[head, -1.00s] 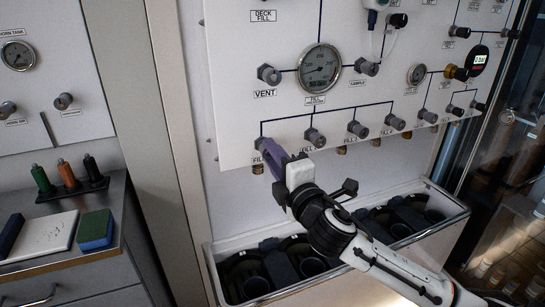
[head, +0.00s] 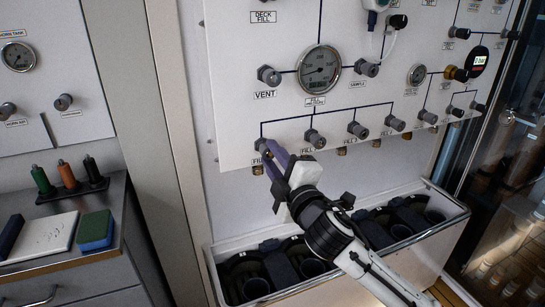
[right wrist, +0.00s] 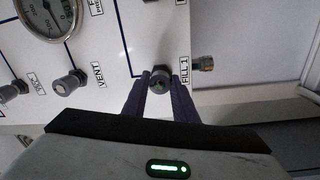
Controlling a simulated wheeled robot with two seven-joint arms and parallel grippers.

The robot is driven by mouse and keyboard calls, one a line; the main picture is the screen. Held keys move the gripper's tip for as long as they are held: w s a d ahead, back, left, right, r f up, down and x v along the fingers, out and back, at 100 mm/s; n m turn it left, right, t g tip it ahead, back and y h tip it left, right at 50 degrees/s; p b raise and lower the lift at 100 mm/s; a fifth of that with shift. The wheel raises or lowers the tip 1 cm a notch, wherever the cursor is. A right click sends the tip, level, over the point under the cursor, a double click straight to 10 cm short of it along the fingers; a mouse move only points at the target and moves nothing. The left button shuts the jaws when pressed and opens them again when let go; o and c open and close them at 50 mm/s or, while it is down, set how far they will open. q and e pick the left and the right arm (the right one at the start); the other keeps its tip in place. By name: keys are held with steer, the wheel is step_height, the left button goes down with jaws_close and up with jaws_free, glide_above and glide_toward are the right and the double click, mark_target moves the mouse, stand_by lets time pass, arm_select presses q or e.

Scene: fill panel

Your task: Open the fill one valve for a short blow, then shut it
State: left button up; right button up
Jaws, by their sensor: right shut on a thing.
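The fill one valve is a grey knob (right wrist: 161,81) at the lower left of the white panel (head: 232,120), beside the label FILL 1 (right wrist: 184,75) in the right wrist view. In the head view the knob (head: 262,145) is partly covered by my gripper. My right gripper (head: 273,152) has purple fingers, one on each side of the knob, and is shut on it. The fingers also show in the right wrist view (right wrist: 161,88). The knob's turn position cannot be told. My left gripper is not in view.
More fill knobs (head: 315,138) run to the right along the panel's lower edge. The vent knob (head: 269,75) and a round gauge (head: 319,69) sit above. An open bin (head: 222,246) with dark holders stands below. A steel counter (head: 118,190) is at left.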

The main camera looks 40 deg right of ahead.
steer(key=shift+f, duration=0.1)
steer(key=o, duration=1)
steer(key=shift+o, duration=0.2)
steer(key=b+v, duration=0.1)
steer(key=v, duration=0.9)
steer(key=shift+s+b, duration=0.2)
steer(key=shift+b, duration=0.1)
